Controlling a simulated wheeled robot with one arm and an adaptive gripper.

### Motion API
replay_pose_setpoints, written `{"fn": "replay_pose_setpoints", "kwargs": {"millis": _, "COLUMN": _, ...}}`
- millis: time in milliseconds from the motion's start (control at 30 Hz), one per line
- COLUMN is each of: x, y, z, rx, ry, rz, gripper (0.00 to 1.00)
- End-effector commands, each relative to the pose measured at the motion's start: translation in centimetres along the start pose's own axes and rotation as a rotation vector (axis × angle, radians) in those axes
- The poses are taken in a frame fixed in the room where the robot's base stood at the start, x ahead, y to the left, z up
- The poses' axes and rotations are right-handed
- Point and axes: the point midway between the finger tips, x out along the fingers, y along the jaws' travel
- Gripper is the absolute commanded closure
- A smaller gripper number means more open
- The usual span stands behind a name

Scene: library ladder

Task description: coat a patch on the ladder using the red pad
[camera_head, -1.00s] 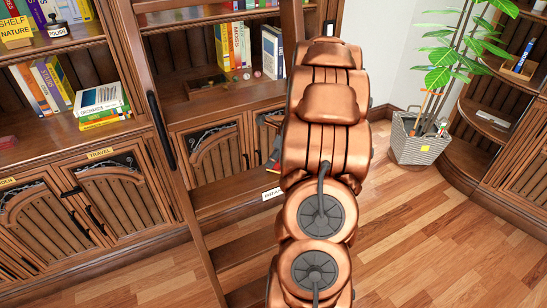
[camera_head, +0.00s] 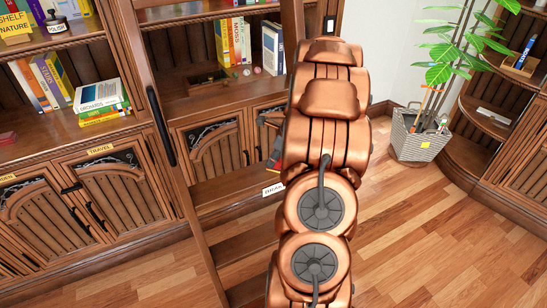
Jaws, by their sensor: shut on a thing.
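The wooden ladder (camera_head: 178,110) leans against the bookcase, with its steps low in the middle of the view. A white label (camera_head: 273,190) sits on one step, its text partly hidden by my arm. My gripper (camera_head: 275,152) is mostly hidden behind my copper arm; only a grey part of it shows at the arm's left side, just above that step. A small sliver of red shows there, seemingly the red pad (camera_head: 278,166) in the jaws. I cannot tell whether the pad touches the step. No coated patch can be made out.
Bookshelves hold books (camera_head: 48,82) and a dark polish pot (camera_head: 56,22) at left. A dark red block (camera_head: 7,138) lies on the left shelf. A plant basket (camera_head: 420,135) stands right, near a corner shelf (camera_head: 485,118). The floor (camera_head: 420,235) at lower right is clear.

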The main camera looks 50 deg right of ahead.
Motion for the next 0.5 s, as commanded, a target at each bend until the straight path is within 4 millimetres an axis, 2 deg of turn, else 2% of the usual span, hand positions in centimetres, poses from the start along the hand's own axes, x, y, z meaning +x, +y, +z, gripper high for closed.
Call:
{"fn": "replay_pose_setpoints", "kwargs": {"millis": 233, "x": 0.0, "y": 0.4, "z": 0.5, "rx": -0.001, "ry": 0.0, "rz": 0.001, "gripper": 0.97}}
{"fn": "replay_pose_setpoints", "kwargs": {"millis": 500, "x": 0.4, "y": 1.8, "z": 1.7, "rx": -0.001, "ry": 0.0, "rz": 0.0, "gripper": 0.97}}
